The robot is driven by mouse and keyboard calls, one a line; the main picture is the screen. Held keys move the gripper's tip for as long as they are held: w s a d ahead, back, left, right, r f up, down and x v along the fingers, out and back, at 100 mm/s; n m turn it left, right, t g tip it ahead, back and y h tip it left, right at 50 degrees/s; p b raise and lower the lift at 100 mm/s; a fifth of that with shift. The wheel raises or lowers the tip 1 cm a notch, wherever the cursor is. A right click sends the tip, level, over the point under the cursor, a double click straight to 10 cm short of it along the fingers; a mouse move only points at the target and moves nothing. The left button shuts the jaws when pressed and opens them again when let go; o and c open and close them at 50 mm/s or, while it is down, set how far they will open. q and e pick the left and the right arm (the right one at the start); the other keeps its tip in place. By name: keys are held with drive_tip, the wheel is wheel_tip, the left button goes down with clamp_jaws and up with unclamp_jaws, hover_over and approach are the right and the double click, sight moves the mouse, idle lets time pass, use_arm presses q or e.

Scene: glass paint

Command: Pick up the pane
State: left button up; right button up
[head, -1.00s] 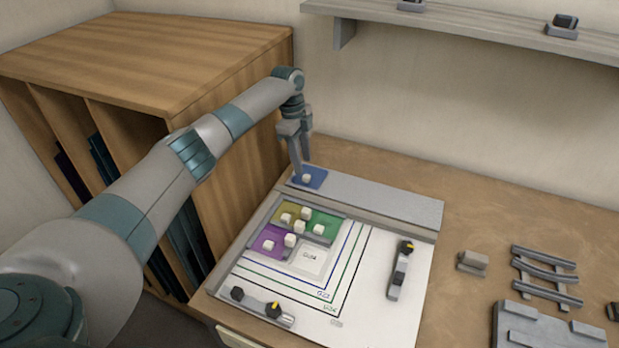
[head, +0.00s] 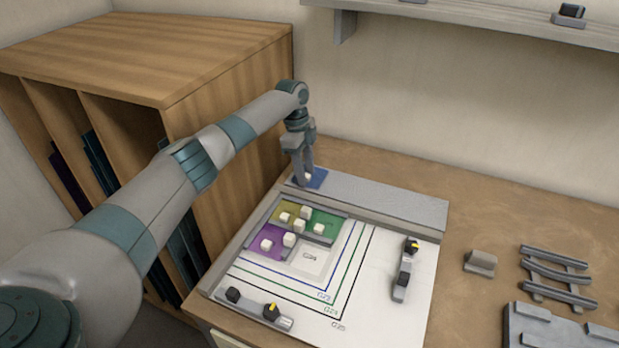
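A small blue pane (head: 317,178) with a white knob (head: 308,177) on it lies at the left end of the grey ledge (head: 380,200) at the back of the board. My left gripper (head: 303,181) points down at the pane, its fingertips at the knob. The fingers partly hide the knob, so I cannot tell whether they touch it or have closed on it. Yellow (head: 287,213), green (head: 324,224) and purple (head: 264,243) panes with white knobs lie on the white board (head: 375,285). My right gripper is not in view.
Grey clamps lie on the board's right (head: 404,272) and front (head: 258,310). A grey block (head: 480,263) and a rack (head: 556,278) are at right. A shelf (head: 480,22) hangs above.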

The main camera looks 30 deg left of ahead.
sight(308, 175)
use_arm(q)
clamp_jaws()
drive_tip(key=shift+r, duration=0.15)
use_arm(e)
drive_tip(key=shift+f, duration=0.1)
